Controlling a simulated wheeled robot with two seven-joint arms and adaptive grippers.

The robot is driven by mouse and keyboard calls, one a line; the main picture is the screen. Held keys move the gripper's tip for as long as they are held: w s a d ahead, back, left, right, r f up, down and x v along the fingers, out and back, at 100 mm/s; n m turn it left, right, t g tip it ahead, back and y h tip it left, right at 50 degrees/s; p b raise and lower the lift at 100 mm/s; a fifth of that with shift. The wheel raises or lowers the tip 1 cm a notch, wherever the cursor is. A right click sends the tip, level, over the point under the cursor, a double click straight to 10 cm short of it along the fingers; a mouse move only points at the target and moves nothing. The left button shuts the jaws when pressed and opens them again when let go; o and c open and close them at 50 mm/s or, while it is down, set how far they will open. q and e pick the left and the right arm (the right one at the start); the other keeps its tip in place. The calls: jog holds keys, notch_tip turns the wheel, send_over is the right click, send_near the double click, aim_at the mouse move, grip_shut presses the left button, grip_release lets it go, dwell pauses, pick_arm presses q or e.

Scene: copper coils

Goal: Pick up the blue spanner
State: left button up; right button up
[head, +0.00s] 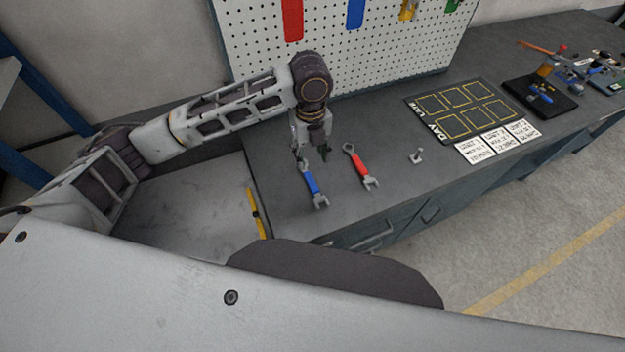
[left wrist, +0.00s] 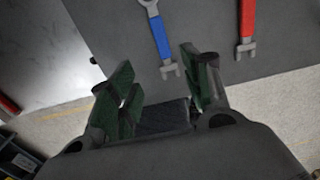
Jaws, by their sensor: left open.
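The blue spanner (head: 312,184) lies on the grey bench near its left end, with a blue handle and metal ends. It also shows in the left wrist view (left wrist: 160,37), beyond my fingers, with its open jaw end towards them. My left gripper (head: 316,154) points down above the bench by the spanner's far end. In the left wrist view its green-padded fingers (left wrist: 160,92) are apart with nothing between them. The gripper hides part of the spanner's far end in the head view. My right gripper is not in view.
A red spanner (head: 359,166) lies just right of the blue one. A small metal part (head: 416,156) lies further right. A black marked tray mat (head: 440,135) and white label cards (head: 492,143) lie beyond. A pegboard (head: 345,55) stands behind the bench.

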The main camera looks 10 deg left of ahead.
pick_arm(q)
send_over(312, 182)
jog(key=f, duration=0.8)
jog(key=shift+s+f, duration=0.35)
jog(key=shift+w+f+p, duration=0.15)
jog(key=shift+f+p, duration=0.05)
jog(key=shift+f, duration=1.1)
jog(key=shift+w+f+p, duration=0.15)
jog(key=shift+f, duration=1.1)
grip_shut()
